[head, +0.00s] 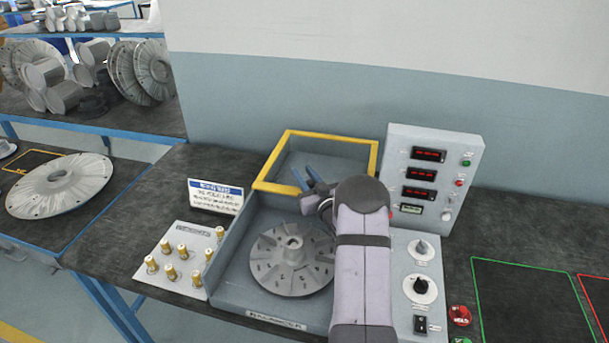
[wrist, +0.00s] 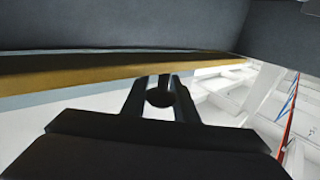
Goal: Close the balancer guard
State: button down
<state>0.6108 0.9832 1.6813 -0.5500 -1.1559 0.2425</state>
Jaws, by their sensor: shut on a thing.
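The balancer guard (head: 282,157) is a clear panel in a yellow frame. It stands raised and tilted back behind the grey balancer box (head: 228,287). A finned grey rotor (head: 285,270) lies in the box under the open guard. My gripper (head: 314,184) is at the guard's front lower edge, partly hidden by my own arm. In the wrist view my gripper (wrist: 160,90) is shut on a small dark round part, seemingly the guard's handle (wrist: 160,97). The yellow frame bar (wrist: 120,72) runs across just beyond the fingers.
A control box (head: 437,170) with red displays stands right of the guard. A panel with knobs (head: 421,288) is right of the box. A plate with several brass pegs (head: 180,262) and a sign (head: 216,196) are on the left. Green-outlined bench space (head: 530,305) at right is clear.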

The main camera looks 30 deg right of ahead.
jog(key=s+a, duration=0.7)
dwell(0.3)
jog(key=c, duration=1.4)
grip_release()
jog(key=s+b, duration=0.3)
jog(key=s, duration=0.4)
jog(key=shift+a, duration=0.35)
jog(key=shift+s, duration=0.1)
